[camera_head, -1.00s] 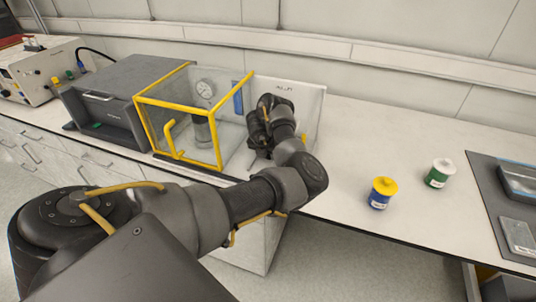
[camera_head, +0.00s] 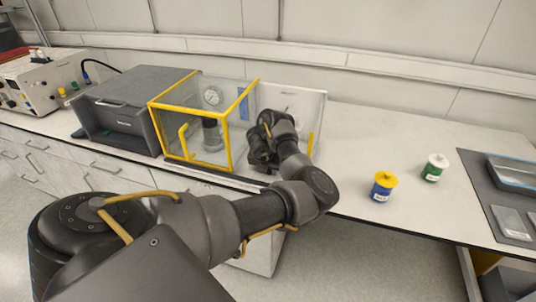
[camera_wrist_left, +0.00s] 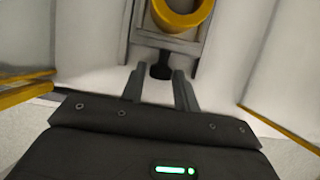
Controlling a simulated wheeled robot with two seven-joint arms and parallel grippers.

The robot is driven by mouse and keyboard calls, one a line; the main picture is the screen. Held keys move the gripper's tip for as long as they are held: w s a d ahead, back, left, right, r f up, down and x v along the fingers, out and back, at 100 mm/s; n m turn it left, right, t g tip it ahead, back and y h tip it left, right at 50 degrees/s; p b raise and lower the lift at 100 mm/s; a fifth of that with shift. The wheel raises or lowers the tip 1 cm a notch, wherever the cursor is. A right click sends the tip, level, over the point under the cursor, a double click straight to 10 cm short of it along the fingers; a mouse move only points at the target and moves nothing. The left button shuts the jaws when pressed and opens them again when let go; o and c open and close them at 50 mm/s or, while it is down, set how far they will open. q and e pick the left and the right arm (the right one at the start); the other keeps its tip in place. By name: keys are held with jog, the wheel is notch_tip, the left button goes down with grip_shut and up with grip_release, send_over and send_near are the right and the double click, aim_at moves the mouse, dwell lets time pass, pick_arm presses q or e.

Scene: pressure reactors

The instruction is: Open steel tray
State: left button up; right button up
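A clear box with a yellow frame (camera_head: 229,148) stands on the bench and holds a reactor with a round gauge (camera_head: 212,98). My left gripper (camera_head: 258,160) is at the right side of this box, in front of a white panel; its fingertips are hard to make out there. In the left wrist view its two fingers (camera_wrist_left: 159,90) are apart. A small black knob (camera_wrist_left: 160,70) sits just ahead, between the finger lines, with no clear contact. It is below a grey metal frame (camera_wrist_left: 142,40), possibly the steel tray, and a yellow ring (camera_wrist_left: 183,14). My right gripper is out of view.
A dark grey machine (camera_head: 125,105) stands left of the box. A yellow-lidded blue jar (camera_head: 383,187) and a white-lidded green jar (camera_head: 434,168) stand to the right. A dark mat (camera_head: 478,190) with containers lies at far right. The bench around the jars is clear.

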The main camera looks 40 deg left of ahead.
pick_arm(q)
jog(key=shift+o, duration=1.3)
jog(key=shift+d+r, duration=0.1)
jog(key=shift+r, duration=0.05)
jog(key=p+v, duration=0.3)
jog(key=v, duration=0.7)
jog(key=shift+s+r, duration=0.2)
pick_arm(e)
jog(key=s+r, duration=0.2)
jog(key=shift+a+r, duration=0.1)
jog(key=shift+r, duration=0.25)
pick_arm(q)
jog(key=shift+d, duration=0.15)
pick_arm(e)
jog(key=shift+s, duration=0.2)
